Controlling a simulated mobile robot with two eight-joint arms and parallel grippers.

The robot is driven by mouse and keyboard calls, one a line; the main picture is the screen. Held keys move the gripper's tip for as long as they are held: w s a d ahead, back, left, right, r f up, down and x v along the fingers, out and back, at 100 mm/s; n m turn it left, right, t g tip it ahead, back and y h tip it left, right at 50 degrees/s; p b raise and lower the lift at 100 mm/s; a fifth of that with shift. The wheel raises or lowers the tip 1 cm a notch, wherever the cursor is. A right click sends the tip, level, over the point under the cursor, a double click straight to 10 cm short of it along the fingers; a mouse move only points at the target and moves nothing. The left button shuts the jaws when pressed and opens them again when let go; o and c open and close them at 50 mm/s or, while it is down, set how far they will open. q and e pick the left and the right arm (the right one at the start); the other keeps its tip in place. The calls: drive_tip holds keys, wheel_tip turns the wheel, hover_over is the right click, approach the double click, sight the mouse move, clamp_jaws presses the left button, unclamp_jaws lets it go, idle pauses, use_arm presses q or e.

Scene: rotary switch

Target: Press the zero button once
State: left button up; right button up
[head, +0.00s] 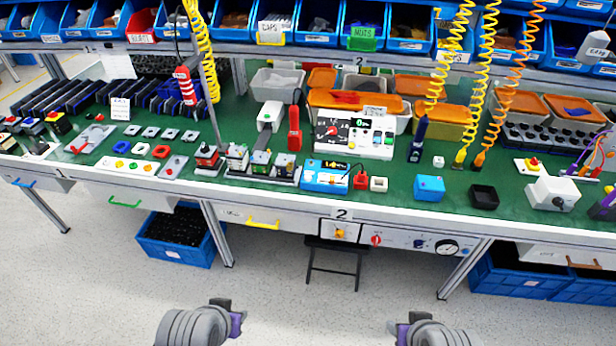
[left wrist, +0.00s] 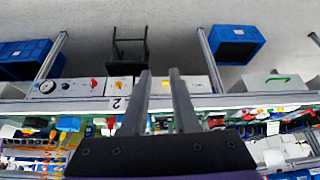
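A white panel (head: 355,136) stands on the green bench top near the middle. It has a red dial, a small dark display and several buttons in a row, some of them green or blue. The buttons' labels are too small to read, so I cannot tell which is the zero button. My left gripper shows in the left wrist view (left wrist: 160,72), its two dark fingers apart and nothing between them. That view is upside down, and my gripper body hides part of the bench.
A blue box with a meter (head: 325,175) sits before the panel, with a blue cube (head: 429,188) to its right. Orange-lidded bins (head: 370,92) stand behind. Coiled yellow cables (head: 205,50) hang over the bench.

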use_arm(q)
clamp_jaws()
idle(1.4)
